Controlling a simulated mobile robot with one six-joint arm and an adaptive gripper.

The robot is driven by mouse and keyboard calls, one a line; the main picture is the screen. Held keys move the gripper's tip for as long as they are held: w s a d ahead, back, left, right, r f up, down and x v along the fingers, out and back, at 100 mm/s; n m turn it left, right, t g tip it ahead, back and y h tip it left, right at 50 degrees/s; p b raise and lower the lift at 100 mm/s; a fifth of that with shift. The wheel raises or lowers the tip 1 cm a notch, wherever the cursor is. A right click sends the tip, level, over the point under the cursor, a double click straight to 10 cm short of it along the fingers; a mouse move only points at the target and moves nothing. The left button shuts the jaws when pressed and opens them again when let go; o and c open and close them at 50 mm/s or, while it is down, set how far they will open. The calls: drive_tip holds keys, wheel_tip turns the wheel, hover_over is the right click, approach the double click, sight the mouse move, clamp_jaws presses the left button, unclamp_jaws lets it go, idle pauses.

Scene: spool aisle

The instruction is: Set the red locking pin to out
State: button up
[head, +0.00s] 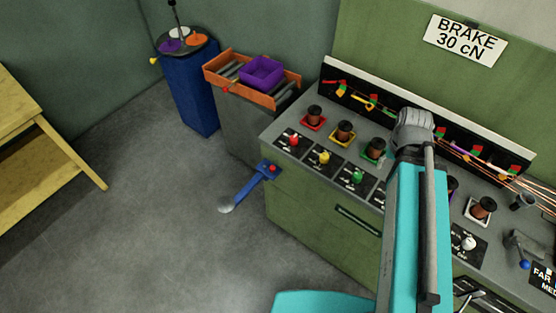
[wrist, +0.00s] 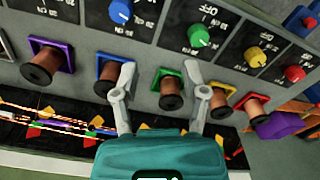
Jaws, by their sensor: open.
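A small red pin or knob (head: 273,168) sits on the blue bracket (head: 264,173) at the bench's left end, with a blue lever slanting down to a pale tip. The wrist view shows this red part (wrist: 311,21) at the top right corner. Whether it is in or out is too small to tell. Another small red knob (head: 225,89) shows on the orange tray's front; I cannot tell which is the locking pin. My gripper (wrist: 159,68) is open and empty above the bench, its fingers framing the green-based spool (wrist: 171,90).
Coloured dials, including a red one (head: 293,141), line the bench (head: 300,200) in front of upright spools (head: 314,117). A blue pedestal (head: 188,95) stands behind.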

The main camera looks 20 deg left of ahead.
drive_tip(key=shift+a, duration=0.25)
drive_tip(key=shift+w, duration=0.1)
drive_tip(key=shift+o, duration=1)
drive_tip(key=shift+a, duration=0.15)
drive_tip(key=w+a+f+n+b, duration=0.2)
drive_tip(key=a+n, duration=0.6)
drive_tip(key=w+a+f+n+b, duration=0.2)
drive_tip(key=a+n, duration=0.6)
drive_tip(key=a, duration=0.1)
drive_tip(key=w+a+f+n+b, duration=0.2)
drive_tip(key=a+f+n+b, duration=0.1)
drive_tip(key=a+n, duration=0.5)
drive_tip(key=shift+w+a+f, duration=0.1)
drive_tip(key=shift+w+a, duration=0.15)
drive_tip(key=s+a+f+n+b, duration=0.1)
drive_tip(key=a+f+n+b, duration=0.1)
drive_tip(key=a+n, duration=0.8)
drive_tip(key=shift+s+a+f+b, duration=0.2)
drive_tip(key=shift+a+b, duration=0.1)
drive_tip(key=shift+a, duration=0.45)
drive_tip(key=shift+f, duration=0.15)
